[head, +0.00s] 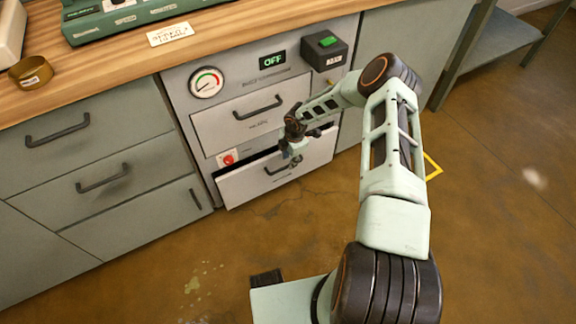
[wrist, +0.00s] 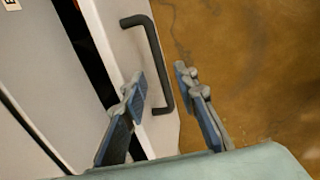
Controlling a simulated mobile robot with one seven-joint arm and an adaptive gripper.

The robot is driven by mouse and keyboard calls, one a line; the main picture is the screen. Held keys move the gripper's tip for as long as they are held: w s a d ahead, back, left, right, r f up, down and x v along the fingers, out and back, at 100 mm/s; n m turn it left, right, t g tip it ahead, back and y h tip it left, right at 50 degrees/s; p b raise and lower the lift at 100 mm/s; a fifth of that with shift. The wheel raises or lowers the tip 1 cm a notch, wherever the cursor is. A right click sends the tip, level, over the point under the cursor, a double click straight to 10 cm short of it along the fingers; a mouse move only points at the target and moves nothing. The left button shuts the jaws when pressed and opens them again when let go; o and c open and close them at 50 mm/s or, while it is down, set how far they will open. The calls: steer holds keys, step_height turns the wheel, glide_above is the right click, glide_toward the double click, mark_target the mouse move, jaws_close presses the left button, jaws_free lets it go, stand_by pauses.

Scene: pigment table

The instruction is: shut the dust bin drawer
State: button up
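The dust bin drawer (head: 277,177) is the lower light-grey drawer of the middle cabinet unit. It stands out from the cabinet, with a dark gap along its top. Its front and dark bar handle also show in the wrist view, with the drawer front (wrist: 118,48) at the left and the handle (wrist: 154,58) running down the picture. My gripper (head: 290,158) is at the drawer front. In the wrist view my gripper (wrist: 160,82) has its two fingers apart, with the handle's lower part showing between them. I cannot tell whether a finger touches the handle.
Above is a closed upper drawer (head: 250,110) with its own handle. A red switch (head: 228,158) sits left of the drawer. A gauge (head: 206,82), an OFF display (head: 272,60) and a dark box with a green button (head: 325,49) are higher up. The floor in front is clear.

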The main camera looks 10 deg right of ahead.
mark_target(288, 163)
steer(key=shift+w+a+f+b, duration=0.1)
steer(key=shift+w+f+b, duration=0.1)
steer(key=shift+f, duration=0.65)
steer(key=shift+w+a+f+b, duration=0.1)
steer(key=shift+f+b, duration=0.1)
steer(key=shift+f, duration=0.65)
jaws_close()
